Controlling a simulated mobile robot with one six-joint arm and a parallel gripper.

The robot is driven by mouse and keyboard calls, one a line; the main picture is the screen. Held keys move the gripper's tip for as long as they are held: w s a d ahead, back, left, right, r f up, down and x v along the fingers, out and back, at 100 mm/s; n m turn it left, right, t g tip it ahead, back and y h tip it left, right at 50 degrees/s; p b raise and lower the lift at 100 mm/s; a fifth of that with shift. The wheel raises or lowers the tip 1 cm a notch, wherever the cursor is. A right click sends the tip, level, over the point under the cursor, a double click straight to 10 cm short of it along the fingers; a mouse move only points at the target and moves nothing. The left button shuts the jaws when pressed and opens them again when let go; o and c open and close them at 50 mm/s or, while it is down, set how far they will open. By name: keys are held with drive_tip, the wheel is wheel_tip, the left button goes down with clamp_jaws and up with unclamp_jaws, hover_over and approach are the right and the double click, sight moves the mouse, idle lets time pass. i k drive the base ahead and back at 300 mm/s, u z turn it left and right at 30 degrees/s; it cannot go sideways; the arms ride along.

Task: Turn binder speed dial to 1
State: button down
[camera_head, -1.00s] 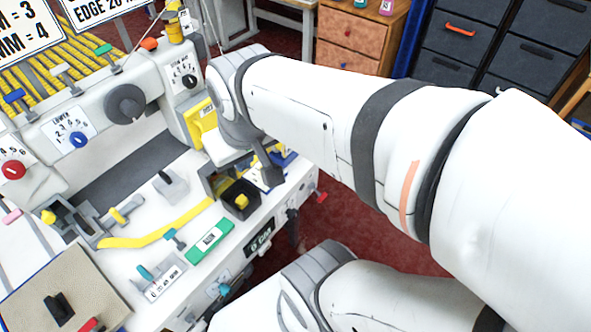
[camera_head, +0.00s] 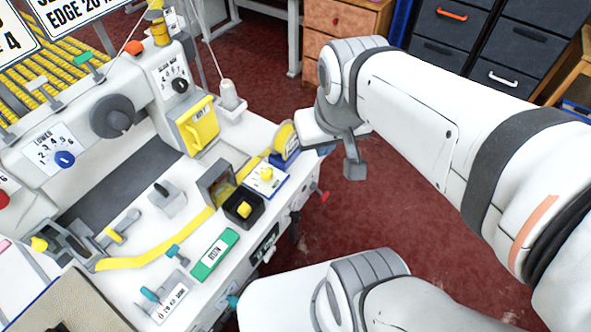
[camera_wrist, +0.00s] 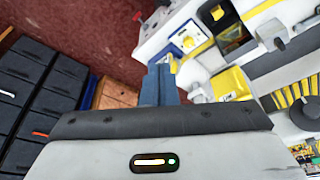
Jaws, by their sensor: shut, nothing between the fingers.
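Several dials show on the white machine, and I cannot tell which is the binder speed dial. A yellow knob sits on a white marked plate (camera_head: 266,178) near the right end; its setting is too small to read. A black knob (camera_head: 180,85) is on a numbered upper panel, and a blue knob (camera_head: 64,159) is on the plate marked LOWER. In the wrist view my gripper (camera_wrist: 160,70) is shut and empty, its blue-grey fingers pointing toward the machine's end.
A yellow-and-blue tape reel (camera_head: 285,142) stands at the machine's right end, close to my wrist. A black box (camera_head: 243,207) and a green block (camera_head: 214,255) lie near the front edge. Drawers (camera_head: 342,30) stand behind; red floor lies open to the right.

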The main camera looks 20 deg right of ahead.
sight(297, 217)
drive_tip(key=u, duration=1.2)
drive_tip(key=k, duration=1.2)
drive_tip(key=z, duration=1.5)
drive_tip(key=i, duration=0.5)
drive_tip(key=u, duration=0.05)
